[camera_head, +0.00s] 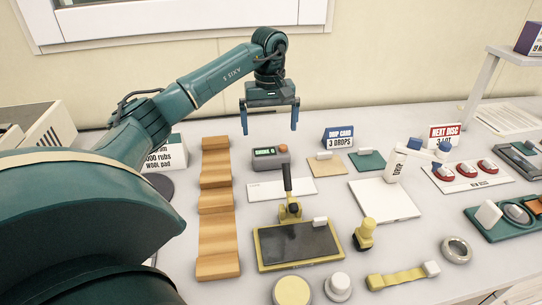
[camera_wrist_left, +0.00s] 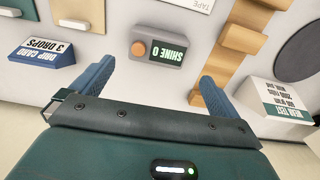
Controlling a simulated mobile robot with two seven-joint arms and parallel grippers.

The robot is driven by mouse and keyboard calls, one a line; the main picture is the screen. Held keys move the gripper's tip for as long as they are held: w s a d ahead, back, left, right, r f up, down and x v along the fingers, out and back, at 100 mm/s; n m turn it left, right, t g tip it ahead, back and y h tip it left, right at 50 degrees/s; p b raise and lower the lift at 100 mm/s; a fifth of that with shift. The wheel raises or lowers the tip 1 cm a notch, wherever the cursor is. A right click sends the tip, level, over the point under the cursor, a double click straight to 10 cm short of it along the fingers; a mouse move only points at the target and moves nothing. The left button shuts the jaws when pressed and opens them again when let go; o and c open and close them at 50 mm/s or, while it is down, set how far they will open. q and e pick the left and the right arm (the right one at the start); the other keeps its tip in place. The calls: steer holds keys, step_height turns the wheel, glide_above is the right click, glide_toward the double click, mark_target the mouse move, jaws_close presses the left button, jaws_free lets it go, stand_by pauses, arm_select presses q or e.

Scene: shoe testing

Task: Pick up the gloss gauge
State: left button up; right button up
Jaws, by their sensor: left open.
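The gloss gauge is a small grey box (camera_head: 270,158) with an orange button and a display, standing on the table. In the left wrist view the gauge (camera_wrist_left: 172,48) shows its display reading "SHINE 0", ahead of the space between the fingers. My left gripper (camera_head: 269,130) is open and empty, with its blue fingers pointing down. In the head view it hangs above and behind the gauge, apart from it. Both fingers also show in the left wrist view (camera_wrist_left: 157,70), one on each side. My right gripper is not in view.
A wavy wooden strip (camera_head: 217,225) lies left of the gauge. A white strip (camera_head: 265,191) lies in front of it. A blue "DRIP CARD 3 DROPS" sign (camera_head: 339,137) stands to the right, near tan and green squares.

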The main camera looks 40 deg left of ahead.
mark_target(271, 151)
arm_select(q)
step_height(271, 151, down, 8)
steer(key=shift+d+f+p, duration=0.1)
steer(key=shift+d+p, duration=0.05)
steer(key=shift+p, duration=0.6)
steer(key=c, duration=0.9)
steer(key=shift+w, duration=0.1)
